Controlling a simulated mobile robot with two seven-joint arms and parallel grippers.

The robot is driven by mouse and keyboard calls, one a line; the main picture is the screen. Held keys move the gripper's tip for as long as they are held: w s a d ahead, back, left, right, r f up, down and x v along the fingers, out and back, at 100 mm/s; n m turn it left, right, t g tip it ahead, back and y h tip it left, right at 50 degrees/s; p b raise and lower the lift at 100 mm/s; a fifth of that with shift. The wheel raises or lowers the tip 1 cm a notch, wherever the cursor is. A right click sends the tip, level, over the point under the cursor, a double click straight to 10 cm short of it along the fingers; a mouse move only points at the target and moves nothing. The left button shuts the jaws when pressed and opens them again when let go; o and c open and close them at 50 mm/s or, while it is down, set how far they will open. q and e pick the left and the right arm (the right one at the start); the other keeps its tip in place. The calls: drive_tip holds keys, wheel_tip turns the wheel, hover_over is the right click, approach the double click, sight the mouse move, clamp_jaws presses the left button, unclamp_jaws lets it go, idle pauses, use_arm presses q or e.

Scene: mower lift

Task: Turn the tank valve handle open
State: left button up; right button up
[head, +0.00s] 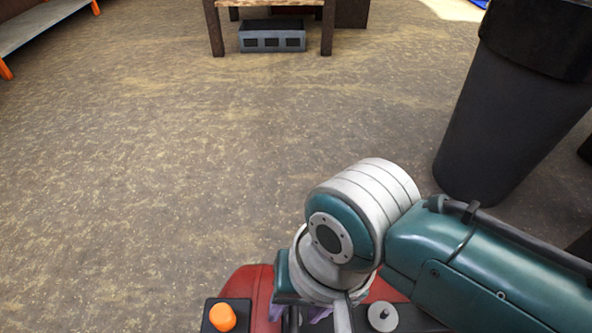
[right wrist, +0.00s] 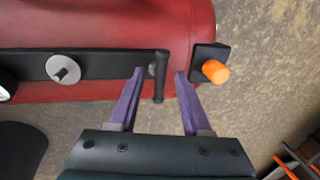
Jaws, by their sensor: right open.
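The red tank (head: 247,286) is at the bottom of the head view, largely covered by my right arm. In the right wrist view the tank (right wrist: 120,22) carries a black panel with a black bar-shaped handle (right wrist: 160,88), which I take as the valve handle. My right gripper (right wrist: 159,73) is open. Its two purple fingers appear on either side of the handle; contact is not clear. In the head view the handle is hidden and only bits of purple finger show. My left gripper is not in view.
An orange knob (right wrist: 215,71) on a black block sits just right of the fingers. A round silver knob (right wrist: 64,68) is on the panel to the left. A dark bin (head: 510,110) stands at right.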

clamp_jaws()
drive_tip(key=shift+n, duration=0.3)
idle(0.5)
drive_tip(key=shift+n+p, duration=0.4)
drive_tip(key=shift+n, duration=0.5)
drive_tip(key=n+g, duration=0.1)
drive_tip(key=n, duration=0.1)
drive_tip(key=shift+w+n, duration=0.1)
drive_tip(key=shift+n, duration=0.3)
drive_tip(key=n, duration=0.2)
drive_tip(key=shift+n+h, duration=0.3)
drive_tip(key=n+b, duration=0.1)
drive_tip(key=n, duration=0.2)
drive_tip(key=shift+w+n+g, duration=0.1)
drive_tip(key=shift+n+g, duration=0.3)
drive_tip(key=n, duration=0.3)
drive_tip(key=n+h+b, duration=0.1)
drive_tip(key=n, duration=0.2)
drive_tip(key=shift+a+h, duration=0.1)
drive_tip(key=shift+h, duration=0.2)
drive_tip(key=shift+n, duration=0.3)
